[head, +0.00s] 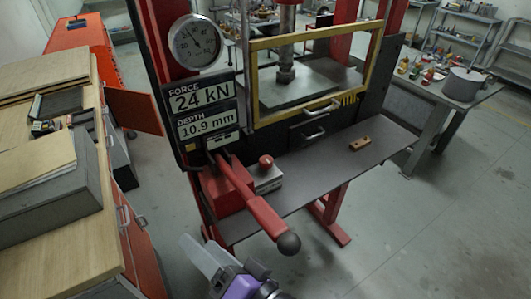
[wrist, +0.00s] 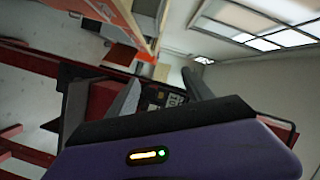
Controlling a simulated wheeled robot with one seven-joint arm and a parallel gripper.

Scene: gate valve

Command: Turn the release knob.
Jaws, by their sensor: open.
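A small red round knob (head: 266,161) stands on a grey block (head: 268,181) on the press's dark shelf. Left of it is a red pump body with a long red lever (head: 250,202). The lever slopes toward the front and ends in a black ball (head: 289,244). My gripper (head: 222,254) is at the bottom of the head view, below and left of the black ball, apart from the knob. It is open with nothing between the fingers. In the wrist view both fingers (wrist: 158,90) show spread apart. I cannot make out the knob there.
The gauge (head: 195,42) and displays reading 24 kN and 10.9 mm are above the pump. A yellow-framed guard (head: 255,90) fronts the press. A wooden block (head: 360,144) lies on the shelf's right side. A workbench (head: 110,200) stands at left.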

